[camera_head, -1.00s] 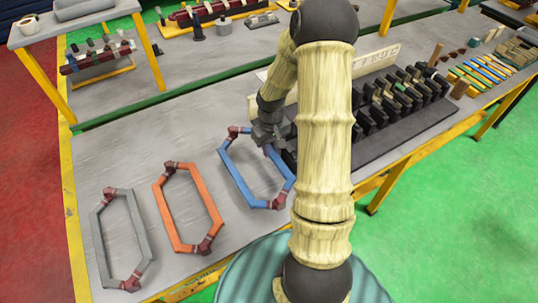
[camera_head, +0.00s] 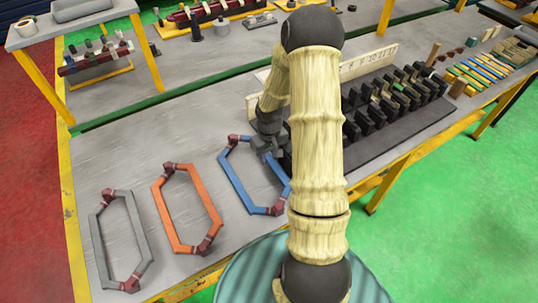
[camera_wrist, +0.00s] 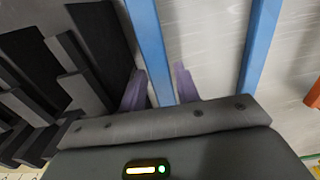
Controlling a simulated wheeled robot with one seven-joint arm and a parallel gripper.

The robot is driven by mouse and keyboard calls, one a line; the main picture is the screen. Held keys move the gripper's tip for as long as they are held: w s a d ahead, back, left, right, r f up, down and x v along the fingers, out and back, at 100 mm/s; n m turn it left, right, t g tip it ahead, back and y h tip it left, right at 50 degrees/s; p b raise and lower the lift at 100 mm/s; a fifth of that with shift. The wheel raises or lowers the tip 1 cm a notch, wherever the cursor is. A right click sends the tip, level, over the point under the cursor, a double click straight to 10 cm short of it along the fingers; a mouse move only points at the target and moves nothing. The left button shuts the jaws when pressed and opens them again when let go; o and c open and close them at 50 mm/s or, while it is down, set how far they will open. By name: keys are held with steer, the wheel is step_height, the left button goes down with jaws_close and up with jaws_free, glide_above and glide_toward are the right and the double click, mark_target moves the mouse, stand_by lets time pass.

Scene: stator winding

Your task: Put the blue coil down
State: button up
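The blue coil (camera_head: 236,182), a long hexagonal frame with dark red ends, appears to lie flat on the grey table (camera_head: 120,150), right of the orange coil. In the head view my gripper (camera_head: 270,154) is at the coil's far right side, partly hidden by my arm. In the wrist view the purple fingers (camera_wrist: 160,88) stand apart on either side of one blue bar of the coil (camera_wrist: 149,45). A gap shows beside the bar, so the gripper looks open around it.
An orange coil (camera_head: 173,208) and a grey coil (camera_head: 98,237) lie to the left. A black slotted rack (camera_head: 398,105) stands close on the right, and its dark blocks (camera_wrist: 88,50) are near the left finger. Clear table lies behind the coils.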

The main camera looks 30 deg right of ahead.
step_height(320, 180, up, 12)
steer(key=b, duration=0.1)
steer(key=shift+r, duration=0.15)
stand_by(0.6)
stand_by(0.4)
steer(key=s+a+r+t, duration=0.1)
steer(key=s+a+r, duration=0.1)
steer(key=s+a, duration=0.4)
steer(key=s+a+r+t, duration=0.1)
steer(key=s+a+r, duration=0.2)
steer(key=s+a, duration=0.3)
steer(key=shift+s+a+t, duration=0.25)
steer(key=shift+a+t, duration=0.05)
steer(key=shift+a, duration=0.5)
